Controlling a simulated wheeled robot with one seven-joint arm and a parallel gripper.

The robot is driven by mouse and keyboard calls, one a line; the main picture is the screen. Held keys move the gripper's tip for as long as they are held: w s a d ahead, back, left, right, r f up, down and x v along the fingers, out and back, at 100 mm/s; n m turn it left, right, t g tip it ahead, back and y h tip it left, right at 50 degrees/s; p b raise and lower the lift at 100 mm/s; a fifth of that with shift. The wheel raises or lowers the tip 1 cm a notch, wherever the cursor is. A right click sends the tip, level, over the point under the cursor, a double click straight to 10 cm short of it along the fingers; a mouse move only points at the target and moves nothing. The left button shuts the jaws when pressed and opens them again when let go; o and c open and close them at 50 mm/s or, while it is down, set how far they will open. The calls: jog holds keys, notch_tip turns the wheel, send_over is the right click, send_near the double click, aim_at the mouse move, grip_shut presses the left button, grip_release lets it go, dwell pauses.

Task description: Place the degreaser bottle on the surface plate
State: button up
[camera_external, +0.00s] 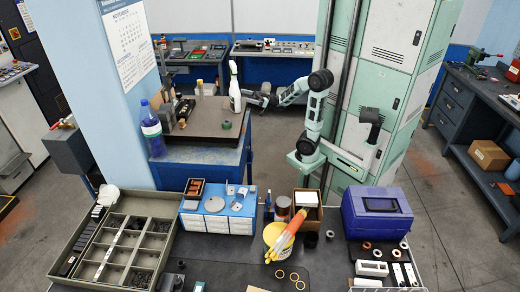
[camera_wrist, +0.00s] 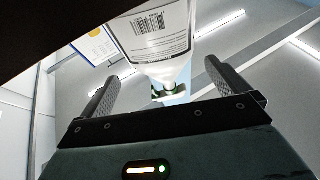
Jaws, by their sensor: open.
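In the wrist view the white bottle (camera_wrist: 158,40), with a barcode label, appears upside down beyond and between my fingers. My gripper (camera_wrist: 160,76) is open, one finger on each side, with visible gaps to the bottle. In the external view my gripper (camera_external: 252,98) is just right of the bottle.
A blue-purple bottle (camera_external: 152,130) stands at the plate's left edge. The front table holds a divided tray (camera_external: 122,240) and a purple case (camera_external: 377,213).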

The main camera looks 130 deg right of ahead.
jog(key=b+v, duration=0.2)
jog(key=v, duration=0.2)
jog(key=shift+s+a+f, duration=0.15)
jog(key=shift+s+f, duration=0.05)
jog(key=shift+r, duration=0.15)
dwell(0.3)
